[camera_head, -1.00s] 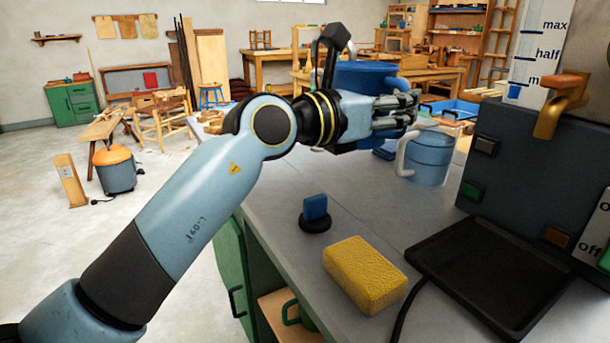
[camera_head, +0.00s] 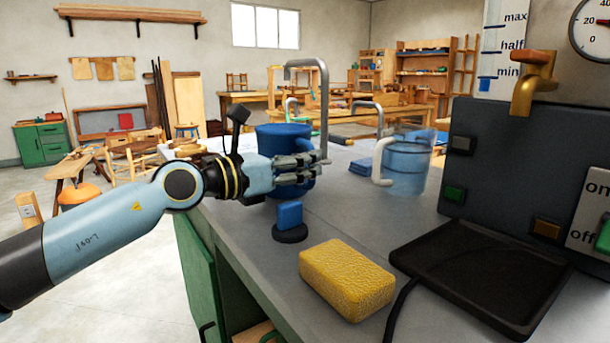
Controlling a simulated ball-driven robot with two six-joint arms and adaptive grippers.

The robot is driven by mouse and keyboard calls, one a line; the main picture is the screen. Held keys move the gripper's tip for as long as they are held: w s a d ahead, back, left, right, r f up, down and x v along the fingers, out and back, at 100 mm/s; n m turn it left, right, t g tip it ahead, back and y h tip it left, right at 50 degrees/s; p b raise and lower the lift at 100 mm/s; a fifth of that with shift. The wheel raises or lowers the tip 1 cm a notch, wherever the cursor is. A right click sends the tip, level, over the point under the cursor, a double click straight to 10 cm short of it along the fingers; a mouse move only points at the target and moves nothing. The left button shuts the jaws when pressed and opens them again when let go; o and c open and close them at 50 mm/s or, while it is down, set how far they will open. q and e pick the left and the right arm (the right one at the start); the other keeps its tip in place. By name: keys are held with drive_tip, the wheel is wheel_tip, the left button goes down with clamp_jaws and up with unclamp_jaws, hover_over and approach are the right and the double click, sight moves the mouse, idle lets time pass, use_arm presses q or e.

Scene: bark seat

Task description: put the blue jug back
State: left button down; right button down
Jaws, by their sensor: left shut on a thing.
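The blue jug (camera_head: 270,138), opaque and upright, is at the far left part of the grey worktop (camera_head: 345,222). My left gripper (camera_head: 318,168) comes in from the left, in front of the jug, and is shut on it. I cannot tell whether the jug's base touches the worktop. My right gripper is not in view.
A see-through blue jug (camera_head: 412,168) with a pale handle stands to the right. A blue block on a dark disc (camera_head: 290,220) and a yellow sponge (camera_head: 346,280) lie nearer. A dark machine (camera_head: 500,160) with a brass tap (camera_head: 530,85) and black tray (camera_head: 480,275) bounds the right.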

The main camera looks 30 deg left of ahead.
use_arm(q)
drive_tip(key=shift+r, duration=0.15)
drive_tip(key=shift+f, duration=0.2)
drive_tip(key=c, duration=1.3)
unclamp_jaws()
drive_tip(key=shift+c, duration=0.2)
drive_tip(key=shift+r, duration=0.2)
drive_tip(key=p+v, duration=0.3)
drive_tip(key=v, duration=0.8)
drive_tip(key=shift+s+a+p, duration=0.1)
drive_tip(key=shift+s+p, duration=0.2)
drive_tip(key=shift+s, duration=0.15)
